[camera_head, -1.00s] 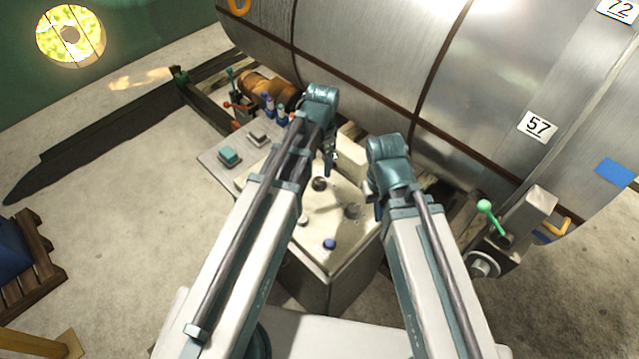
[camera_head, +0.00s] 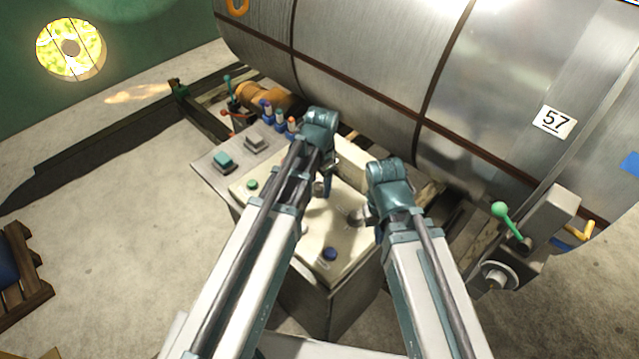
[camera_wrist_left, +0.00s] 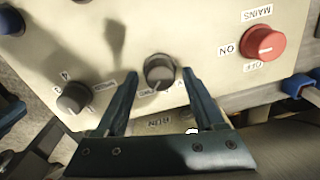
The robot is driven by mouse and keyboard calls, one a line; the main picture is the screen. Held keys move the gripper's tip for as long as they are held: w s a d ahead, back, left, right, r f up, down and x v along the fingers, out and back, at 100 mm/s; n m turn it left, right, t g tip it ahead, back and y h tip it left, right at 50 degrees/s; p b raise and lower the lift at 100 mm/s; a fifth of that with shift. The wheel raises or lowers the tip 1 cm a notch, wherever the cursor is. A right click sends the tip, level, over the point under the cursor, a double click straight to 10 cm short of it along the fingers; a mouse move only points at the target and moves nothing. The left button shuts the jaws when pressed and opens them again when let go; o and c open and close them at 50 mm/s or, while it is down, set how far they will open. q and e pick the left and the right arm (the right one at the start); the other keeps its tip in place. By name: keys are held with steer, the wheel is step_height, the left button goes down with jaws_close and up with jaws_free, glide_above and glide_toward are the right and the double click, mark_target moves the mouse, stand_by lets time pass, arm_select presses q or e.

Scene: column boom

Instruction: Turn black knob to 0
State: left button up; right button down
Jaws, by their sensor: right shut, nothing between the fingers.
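The cream control panel (camera_head: 343,235) stands between my arms in the head view. In the left wrist view it carries a dark round knob (camera_wrist_left: 159,70) with labels beside it, and a black knob (camera_wrist_left: 74,97) with numbers around it. My left gripper (camera_wrist_left: 159,76) is open, its fingers on either side of the first knob; contact cannot be told. In the head view my left gripper (camera_head: 323,187) points down over the panel and hides part of it. My right gripper (camera_head: 368,215) is shut and empty by the panel's right side.
A red MAINS knob (camera_wrist_left: 264,43) and a blue button (camera_wrist_left: 10,20) flank the knobs in the wrist view. A large metal cylinder (camera_head: 370,60) lies behind the panel. A green-knobbed lever (camera_head: 503,212) stands at right. Open floor (camera_head: 110,200) lies left.

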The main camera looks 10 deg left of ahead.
arm_select(q)
jaws_close()
steer(key=n, duration=0.4)
steer(key=shift+n, duration=2.5)
steer(key=shift+o, duration=0.8)
jaws_free()
